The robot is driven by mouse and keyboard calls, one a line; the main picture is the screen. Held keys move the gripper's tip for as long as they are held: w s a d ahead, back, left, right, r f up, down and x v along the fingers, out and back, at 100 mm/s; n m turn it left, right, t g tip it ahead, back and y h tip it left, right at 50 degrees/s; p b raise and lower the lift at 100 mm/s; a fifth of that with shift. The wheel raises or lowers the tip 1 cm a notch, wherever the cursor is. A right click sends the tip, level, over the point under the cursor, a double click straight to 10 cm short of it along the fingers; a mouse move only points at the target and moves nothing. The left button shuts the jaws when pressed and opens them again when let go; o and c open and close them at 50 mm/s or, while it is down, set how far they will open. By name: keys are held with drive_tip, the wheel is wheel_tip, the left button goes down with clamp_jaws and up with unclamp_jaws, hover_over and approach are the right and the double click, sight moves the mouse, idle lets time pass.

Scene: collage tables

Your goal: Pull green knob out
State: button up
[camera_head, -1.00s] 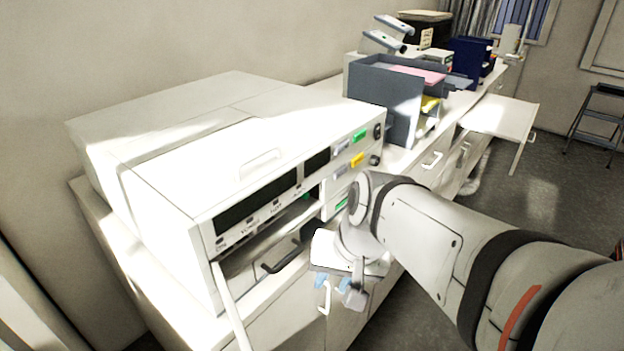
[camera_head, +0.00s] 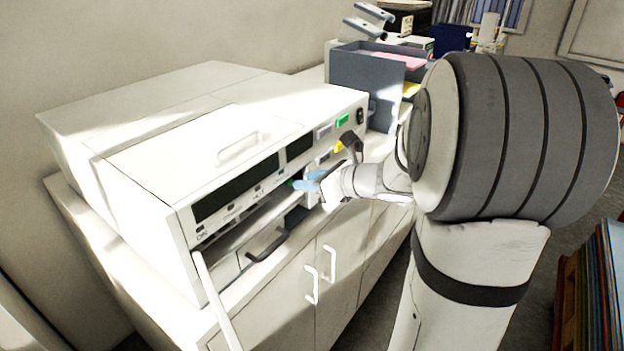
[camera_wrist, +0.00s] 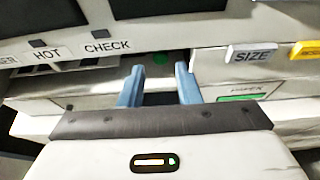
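The green knob (camera_wrist: 160,59) is a small round green spot in the dark opening under the machine's front panel, near the CHECK label. In the wrist view it lies beyond and between the tips of my gripper (camera_wrist: 159,72). The two blue fingers are apart with nothing between them, and a gap to the knob seems to remain, though its size is hard to tell. In the head view, my gripper (camera_head: 306,181) is at the front of the white machine (camera_head: 150,150), its fingers pointing into the opening. There the knob is mostly hidden beside the fingers.
A SIZE button (camera_wrist: 251,54) and a yellow button (camera_wrist: 305,49) sit right of the opening. A grey file tray (camera_head: 358,68) stands behind on the counter.

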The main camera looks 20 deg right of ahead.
sight(290, 181)
drive_tip(key=x, duration=0.5)
drive_tip(key=shift+w+a, duration=0.1)
drive_tip(key=shift+c, duration=0.4)
clamp_jaws()
